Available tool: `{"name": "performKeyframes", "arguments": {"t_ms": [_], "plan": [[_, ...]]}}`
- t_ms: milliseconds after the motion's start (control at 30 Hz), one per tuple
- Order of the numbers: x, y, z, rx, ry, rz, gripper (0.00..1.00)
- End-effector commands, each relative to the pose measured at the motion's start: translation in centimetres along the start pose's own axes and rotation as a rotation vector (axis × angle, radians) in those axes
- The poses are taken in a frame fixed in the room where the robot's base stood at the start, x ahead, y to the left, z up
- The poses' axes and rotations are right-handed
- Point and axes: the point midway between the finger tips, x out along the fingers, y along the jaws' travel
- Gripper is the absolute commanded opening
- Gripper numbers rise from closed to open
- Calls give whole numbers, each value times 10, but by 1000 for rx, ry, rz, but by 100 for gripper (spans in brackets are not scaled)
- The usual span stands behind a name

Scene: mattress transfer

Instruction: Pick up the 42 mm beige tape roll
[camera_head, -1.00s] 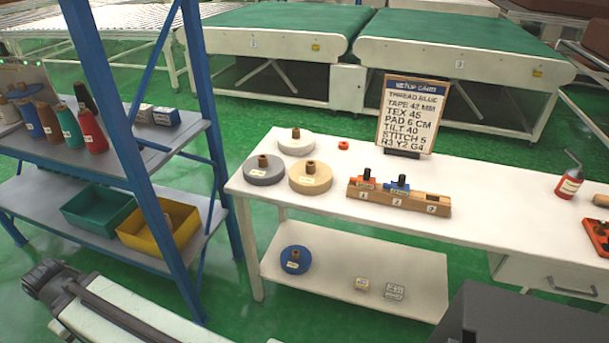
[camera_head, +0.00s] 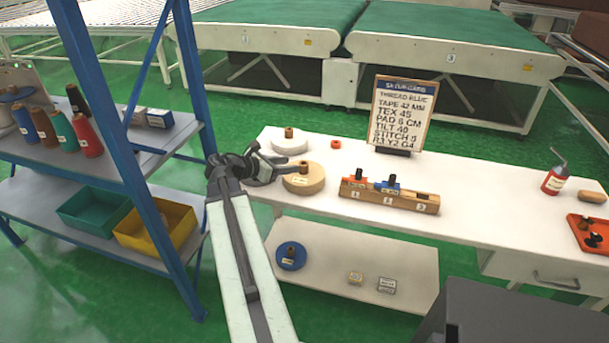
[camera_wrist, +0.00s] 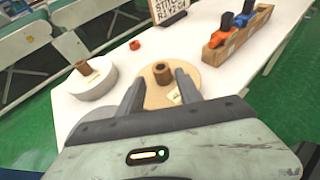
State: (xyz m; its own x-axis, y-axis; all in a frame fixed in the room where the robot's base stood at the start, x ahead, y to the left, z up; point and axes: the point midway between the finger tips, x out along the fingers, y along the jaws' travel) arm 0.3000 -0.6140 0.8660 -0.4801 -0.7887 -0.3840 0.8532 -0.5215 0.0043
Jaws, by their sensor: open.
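The beige tape roll (camera_head: 312,184) lies flat on the white table, with a brown core standing up from its middle and a pale label. My gripper (camera_head: 283,166) is open and empty at the left side of this roll. In the wrist view the beige roll (camera_wrist: 156,94) lies ahead of my gripper (camera_wrist: 158,84), with its brown core between the two fingers in the picture. I cannot tell whether the fingers touch the roll. The label's writing is too small to read.
A white roll (camera_head: 289,145) lies just behind the beige one. A small red ring (camera_head: 336,144) and a wooden block (camera_head: 415,203) with tools are to the right. A setup card (camera_head: 402,112) stands behind. A blue shelf post (camera_head: 186,80) rises at left. A blue roll (camera_head: 291,263) lies below.

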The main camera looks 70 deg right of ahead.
Motion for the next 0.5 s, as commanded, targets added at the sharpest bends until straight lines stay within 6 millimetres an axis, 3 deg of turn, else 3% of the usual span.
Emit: {"name": "performKeyframes", "arguments": {"t_ms": [500], "plan": [[36, 1, -3, -4, -1, -3, 42]]}}
